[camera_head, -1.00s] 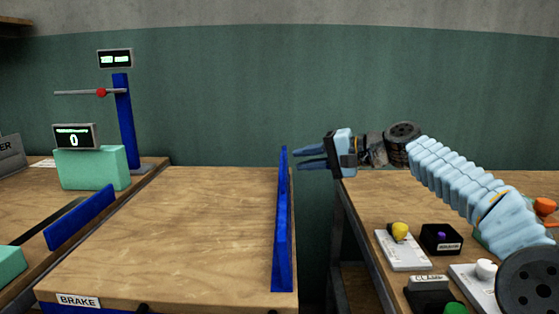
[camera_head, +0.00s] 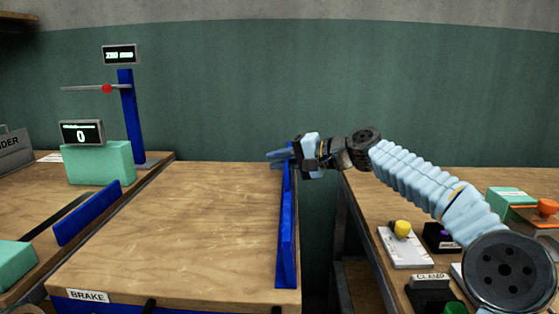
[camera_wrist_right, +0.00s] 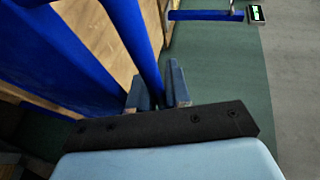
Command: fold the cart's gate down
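The cart (camera_head: 160,235) has a wooden top and a "BRAKE" label (camera_head: 88,296) on its front edge. Its gate (camera_head: 287,240) is a long blue panel standing upright along the cart's right edge. In the right wrist view the blue gate (camera_wrist_right: 133,35) runs down toward the fingers. My right gripper (camera_head: 280,156) is at the far, upper end of the gate, coming from the right. Its fingers (camera_wrist_right: 158,92) are apart, with the blue bar appearing between them; whether they touch it is unclear. My left gripper is out of view.
Left of the cart is a bench with a blue rail (camera_head: 88,214), a green box with a display (camera_head: 81,132) and a blue post (camera_head: 131,115). On the right bench are a yellow button (camera_head: 402,228) and a clamp control (camera_head: 430,290). A gap separates cart and right bench.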

